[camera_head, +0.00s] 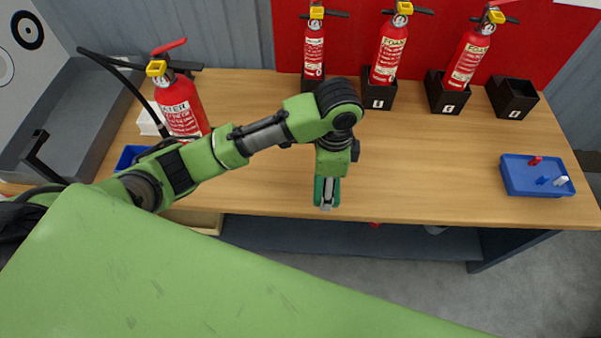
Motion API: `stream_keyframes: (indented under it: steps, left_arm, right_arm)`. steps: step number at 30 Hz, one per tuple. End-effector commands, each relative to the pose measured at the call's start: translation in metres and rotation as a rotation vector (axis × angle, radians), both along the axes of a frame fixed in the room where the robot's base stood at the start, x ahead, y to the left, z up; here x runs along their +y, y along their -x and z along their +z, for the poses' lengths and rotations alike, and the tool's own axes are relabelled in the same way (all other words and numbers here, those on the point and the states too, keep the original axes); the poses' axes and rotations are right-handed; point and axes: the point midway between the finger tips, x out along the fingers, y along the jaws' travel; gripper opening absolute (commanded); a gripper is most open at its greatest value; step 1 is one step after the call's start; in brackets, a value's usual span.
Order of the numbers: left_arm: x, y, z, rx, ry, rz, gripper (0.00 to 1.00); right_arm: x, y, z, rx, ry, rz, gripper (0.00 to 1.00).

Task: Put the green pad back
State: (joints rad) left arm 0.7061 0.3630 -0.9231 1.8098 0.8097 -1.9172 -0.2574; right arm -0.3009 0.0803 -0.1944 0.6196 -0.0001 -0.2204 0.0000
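My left arm reaches in from the left, and my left gripper (327,204) points down at the table's front edge. A teal-green flat piece (319,193), which may be the green pad, shows around the grey fingers. The arm and fingers hide much of it, so I cannot tell whether the gripper is shut on it or is just in front of it. My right gripper is not in view.
Red extinguishers stand in black holders (443,94) at the back; the right-end holder (513,98) is empty. Another extinguisher (180,105) stands at left. A blue tray (520,184) with small pegs sits at right. A wooden drawer (204,220) sticks out below the table (430,170).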

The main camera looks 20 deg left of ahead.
Motion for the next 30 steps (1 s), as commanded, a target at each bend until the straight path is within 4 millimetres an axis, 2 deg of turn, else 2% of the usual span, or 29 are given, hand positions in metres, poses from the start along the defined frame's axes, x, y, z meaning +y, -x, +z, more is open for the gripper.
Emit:
stream_keyframes:
  steps: [1,6,12,20,25,30]
  left_arm:
    - [0.012,-0.010,-0.004,0.002,-0.005,0.008,0.45]
    - [0.041,-0.040,-0.023,0.002,-0.005,0.008,0.45]
    - [0.059,-0.060,-0.061,0.002,-0.002,0.003,0.45]
    - [0.071,-0.071,-0.082,0.002,-0.002,0.002,0.45]
    - [0.071,-0.071,-0.106,0.002,-0.001,0.001,0.45]
    - [0.071,-0.072,-0.113,-0.002,-0.001,-0.001,0.45]
  right_arm:
    - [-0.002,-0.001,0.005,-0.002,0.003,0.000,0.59]
    - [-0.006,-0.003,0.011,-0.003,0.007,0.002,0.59]
    - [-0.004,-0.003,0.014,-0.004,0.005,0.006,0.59]
    - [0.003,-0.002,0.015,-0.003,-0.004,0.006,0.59]
    - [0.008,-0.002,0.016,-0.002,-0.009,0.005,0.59]
    - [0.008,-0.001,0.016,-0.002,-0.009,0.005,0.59]
